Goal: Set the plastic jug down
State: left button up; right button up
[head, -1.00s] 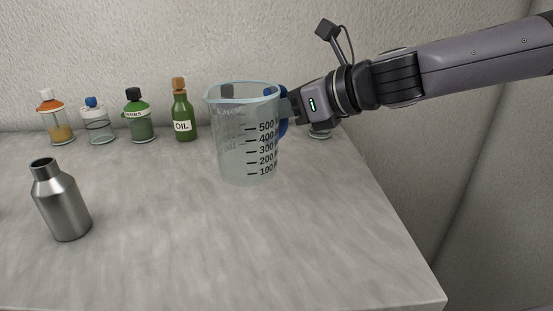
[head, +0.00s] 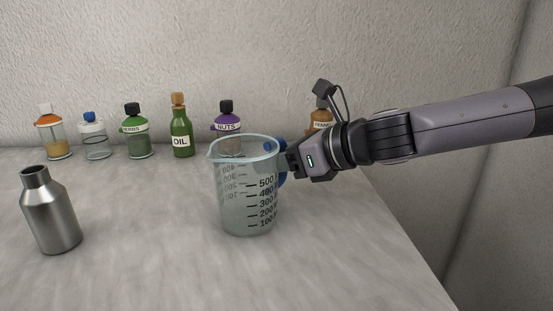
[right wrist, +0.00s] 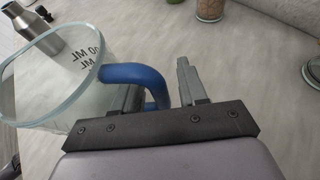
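The plastic jug (head: 245,205) is clear, with black volume marks and a blue handle on its right side. It stands upright and appears to rest on the counter (head: 150,235). In the right wrist view the jug (right wrist: 50,90) is at the left, and its blue handle (right wrist: 135,74) reaches between my fingers. My right gripper (head: 287,165) is at the handle. In the wrist view its fingers (right wrist: 158,85) are apart, one on each side of the handle, with a visible gap to the right finger. My left gripper is out of view.
A steel bottle (head: 51,212) stands at left. The front counter is clear.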

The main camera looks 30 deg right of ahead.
jog(key=shift+r, duration=0.1)
jog(key=shift+r, duration=0.1)
jog(key=shift+s+d+r+p, duration=0.2)
jog(key=shift+s+p, duration=0.1)
jog(key=shift+p, duration=0.05)
jog(key=p+v, duration=0.1)
jog(key=v, duration=0.1)
jog(key=shift+s+d+r, duration=0.1)
jog(key=shift+s+r, duration=0.05)
jog(key=shift+s, duration=0.1)
jog(key=p+v, duration=0.2)
jog(key=v, duration=0.2)
dwell(0.6)
